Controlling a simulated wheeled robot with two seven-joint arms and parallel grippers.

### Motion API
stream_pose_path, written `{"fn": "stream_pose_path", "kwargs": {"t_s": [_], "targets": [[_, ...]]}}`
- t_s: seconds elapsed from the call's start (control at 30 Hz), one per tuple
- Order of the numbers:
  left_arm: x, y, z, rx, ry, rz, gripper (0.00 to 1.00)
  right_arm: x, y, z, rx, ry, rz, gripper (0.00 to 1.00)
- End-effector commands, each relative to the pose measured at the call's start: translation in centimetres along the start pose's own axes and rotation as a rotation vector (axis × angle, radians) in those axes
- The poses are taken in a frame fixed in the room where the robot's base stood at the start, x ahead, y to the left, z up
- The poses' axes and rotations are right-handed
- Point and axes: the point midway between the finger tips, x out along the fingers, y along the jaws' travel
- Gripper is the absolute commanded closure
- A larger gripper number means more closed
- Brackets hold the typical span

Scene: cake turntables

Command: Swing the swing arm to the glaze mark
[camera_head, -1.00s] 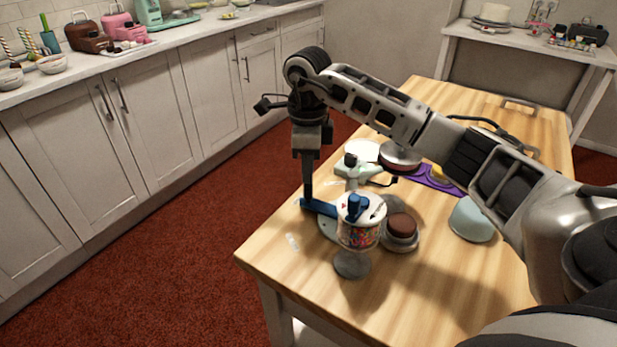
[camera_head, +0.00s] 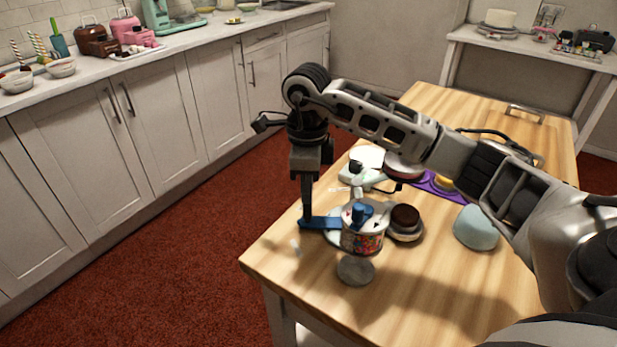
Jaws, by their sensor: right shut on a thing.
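The blue swing arm (camera_head: 325,223) reaches left from a blue knob (camera_head: 360,212) on top of a round white-topped stand with a band of colourful sprinkles (camera_head: 362,242). My right gripper (camera_head: 306,222) points down and is shut on the outer left end of the swing arm. A small pale label (camera_head: 296,247) lies on the table just in front of that end, apart from it. Another pale label (camera_head: 343,189) lies behind the stand. Their writing is too small to read, so I cannot tell which is the glaze mark. My left gripper is out of view.
A dark brown cake on a small stand (camera_head: 405,223) is close right of the sprinkle stand. A grey round-footed piece (camera_head: 355,269) is in front. A pale blue dome (camera_head: 476,228) and a purple mat (camera_head: 432,184) lie further right. The table's front left is clear.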

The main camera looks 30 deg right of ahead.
Motion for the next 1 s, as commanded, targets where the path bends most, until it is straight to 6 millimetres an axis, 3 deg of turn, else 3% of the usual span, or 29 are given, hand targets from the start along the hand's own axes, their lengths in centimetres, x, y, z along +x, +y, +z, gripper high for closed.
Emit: {"fn": "stream_pose_path", "kwargs": {"t_s": [0.53,1.0], "targets": [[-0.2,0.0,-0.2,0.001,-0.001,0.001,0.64,-0.3,0.9,0.0,-0.001,-0.005,-0.003,0.97],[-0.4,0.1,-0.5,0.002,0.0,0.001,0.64,-0.3,3.5,-0.7,0.001,-0.004,-0.003,0.97]]}}
